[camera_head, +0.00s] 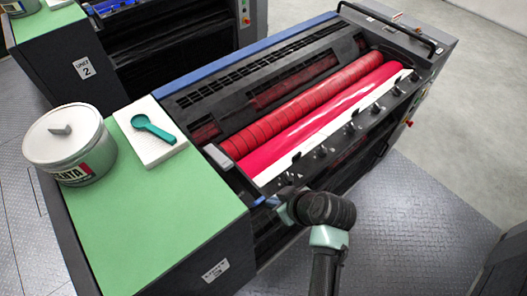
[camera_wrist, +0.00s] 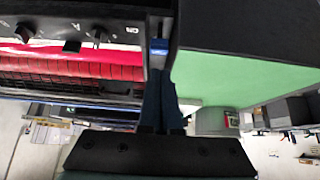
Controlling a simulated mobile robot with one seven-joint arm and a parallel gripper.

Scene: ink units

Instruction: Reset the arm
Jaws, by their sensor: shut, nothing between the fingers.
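My arm (camera_head: 325,215) reaches up from the bottom of the head view to the front edge of the ink unit. My gripper (camera_head: 268,201) is small and partly hidden there, near the corner between the green cabinet top and the roller trough. In the wrist view my gripper (camera_wrist: 162,95) shows as dark fingers close together, with nothing held between them. The fingers lie in the gap between the black roller panel (camera_wrist: 75,22) and the green-topped cabinet (camera_wrist: 245,78).
The ink unit's red rollers (camera_head: 305,105) lie right of the green top (camera_head: 170,215). An ink can (camera_head: 70,150) and a teal scoop (camera_head: 150,127) on a white pad (camera_head: 160,152) stand on the green top. Another unit (camera_head: 85,70) is behind. Open floor (camera_head: 420,215) lies at right.

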